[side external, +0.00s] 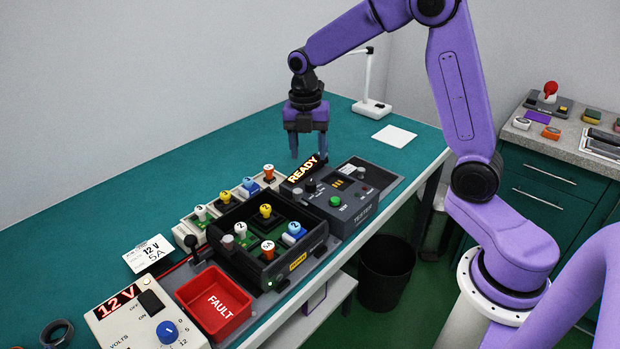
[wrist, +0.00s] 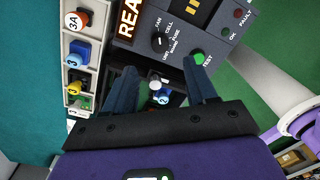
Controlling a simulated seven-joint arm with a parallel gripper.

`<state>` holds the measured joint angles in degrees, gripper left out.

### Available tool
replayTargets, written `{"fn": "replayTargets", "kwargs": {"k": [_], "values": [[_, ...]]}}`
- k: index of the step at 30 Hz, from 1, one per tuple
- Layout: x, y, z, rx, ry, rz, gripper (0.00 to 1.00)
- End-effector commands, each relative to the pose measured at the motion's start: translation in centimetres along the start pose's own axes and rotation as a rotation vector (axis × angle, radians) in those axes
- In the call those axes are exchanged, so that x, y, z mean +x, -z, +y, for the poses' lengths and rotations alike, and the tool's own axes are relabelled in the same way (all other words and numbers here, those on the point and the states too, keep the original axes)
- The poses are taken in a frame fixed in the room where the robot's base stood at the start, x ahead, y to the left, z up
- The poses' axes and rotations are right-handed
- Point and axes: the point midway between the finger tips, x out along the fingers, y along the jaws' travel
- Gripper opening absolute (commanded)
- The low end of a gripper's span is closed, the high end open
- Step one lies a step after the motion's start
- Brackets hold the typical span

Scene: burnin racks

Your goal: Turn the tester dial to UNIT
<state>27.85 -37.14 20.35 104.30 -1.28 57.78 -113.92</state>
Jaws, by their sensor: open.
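The grey tester (side external: 358,212) stands at the right end of the row of gear on the green bench. Its black dial (side external: 311,186) is at the left of its top face; the wrist view shows the dial (wrist: 158,43) with small labels around it, UNIT among them. I cannot tell surely which label its mark points to. My gripper (side external: 308,158) hangs pointing down above the tester's far-left part, apart from the dial. In the wrist view my gripper (wrist: 160,69) is open, its fingers spread, with nothing held; the dial lies beyond the fingertips.
A green TEST button (side external: 335,201) is close beside the dial. A black rack (side external: 268,271) with several coloured plugs is to the left, then a red FAULT bin (side external: 236,321). The bench behind is mostly clear.

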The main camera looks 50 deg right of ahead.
Motion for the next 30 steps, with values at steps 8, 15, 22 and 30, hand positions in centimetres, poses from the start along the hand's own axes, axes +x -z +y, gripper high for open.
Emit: {"fn": "replayTargets", "kwargs": {"k": [8, 15, 22, 30], "values": [[5.2, 0.0, -0.1, 0.001, 0.004, 0.002, 0.56], [8.0, 0.0, 0.0, 0.001, 0.002, 0.0, 0.56], [8.8, 0.0, 0.0, 0.001, -0.001, 0.0, 0.56], [8.7, 0.0, 0.0, 0.001, -0.001, 0.0, 0.3]]}}
